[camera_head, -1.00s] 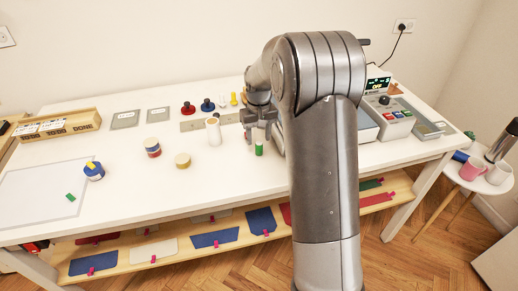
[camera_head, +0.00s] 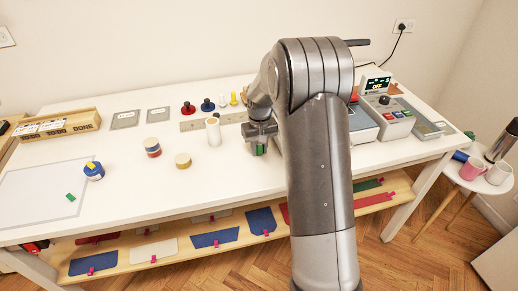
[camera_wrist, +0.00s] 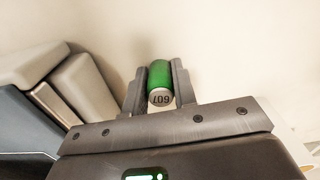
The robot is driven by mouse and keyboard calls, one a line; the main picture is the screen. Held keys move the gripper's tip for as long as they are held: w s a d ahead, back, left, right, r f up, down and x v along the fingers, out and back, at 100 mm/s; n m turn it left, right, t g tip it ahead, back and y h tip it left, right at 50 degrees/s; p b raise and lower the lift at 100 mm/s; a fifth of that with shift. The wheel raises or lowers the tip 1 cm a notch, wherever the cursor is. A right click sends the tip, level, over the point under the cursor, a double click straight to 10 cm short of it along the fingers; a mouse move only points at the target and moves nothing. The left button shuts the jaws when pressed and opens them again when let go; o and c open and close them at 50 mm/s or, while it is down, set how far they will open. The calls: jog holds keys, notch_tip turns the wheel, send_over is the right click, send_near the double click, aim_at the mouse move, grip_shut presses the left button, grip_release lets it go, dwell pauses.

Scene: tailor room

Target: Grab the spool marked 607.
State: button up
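The green spool marked 607 (camera_wrist: 160,97) stands upright on the white table. Its pale top with the dark number faces the camera in the wrist view. In the head view the spool (camera_head: 260,149) is partly hidden by my gripper (camera_head: 261,142). In the wrist view my gripper (camera_wrist: 159,85) has one finger on each side of the spool. Narrow gaps show beside the spool's top, so the fingers look open around it. Contact near the fingertips is hard to make out.
A white spool (camera_head: 213,131) stands left of my gripper. A yellow-topped spool (camera_head: 183,160), a stack with red and blue (camera_head: 152,147) and a blue spool (camera_head: 94,171) are farther left. Machines (camera_head: 388,116) stand to the right. The table's front (camera_head: 200,197) is clear.

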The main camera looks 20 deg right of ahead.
grip_shut()
jog(key=shift+r, duration=0.15)
